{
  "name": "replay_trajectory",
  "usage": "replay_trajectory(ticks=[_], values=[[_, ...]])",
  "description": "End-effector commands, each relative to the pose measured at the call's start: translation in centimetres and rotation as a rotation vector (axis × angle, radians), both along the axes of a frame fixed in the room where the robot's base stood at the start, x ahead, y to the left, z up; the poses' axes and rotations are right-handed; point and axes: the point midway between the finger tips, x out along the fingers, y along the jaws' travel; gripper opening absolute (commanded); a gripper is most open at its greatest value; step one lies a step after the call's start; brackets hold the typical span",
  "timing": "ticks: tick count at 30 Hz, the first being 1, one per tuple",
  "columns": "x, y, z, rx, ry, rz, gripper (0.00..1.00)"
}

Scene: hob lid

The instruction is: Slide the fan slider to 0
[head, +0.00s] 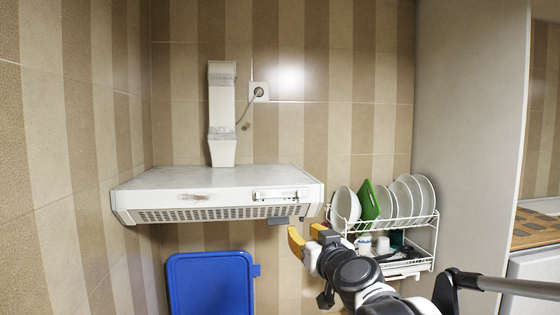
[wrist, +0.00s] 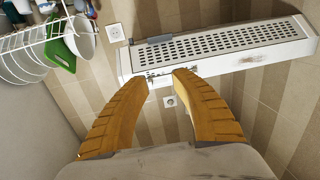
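The white range hood (head: 160,200) hangs on the tiled wall, with a pale control panel (head: 280,194) on the right of its front face. The panel is too small to read the fan slider's position or markings. My gripper (head: 307,236) is below and right of the panel, its two yellow fingers apart and nothing between them. In the wrist view, my gripper (wrist: 165,76) is open, and the hood (wrist: 285,55) appears turned over beyond it. The panel (wrist: 158,73) shows between the fingertips there, partly covered by them. I cannot tell whether they touch it.
A white dish rack (head: 434,232) with plates and a green board (head: 369,202) stands just right of my gripper. A small grey piece (head: 278,220) sticks out under the hood. A blue board (head: 210,285) is below the hood. A socket (head: 259,91) is on the wall.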

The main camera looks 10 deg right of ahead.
Motion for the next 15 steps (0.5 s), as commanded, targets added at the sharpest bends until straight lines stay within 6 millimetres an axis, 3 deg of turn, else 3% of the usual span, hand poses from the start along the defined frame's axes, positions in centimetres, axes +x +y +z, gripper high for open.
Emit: replay_trajectory(ticks=[1,4,11,15], values=[[0.9,-0.6,3.1,0.001,-0.015,-0.025,0.31],[2.0,-1.7,5.1,0.000,-0.035,-0.066,0.31],[3.4,-2.6,6.2,0.000,-0.047,-0.104,0.31],[5.2,-2.6,6.1,0.001,-0.047,-0.104,0.31]])
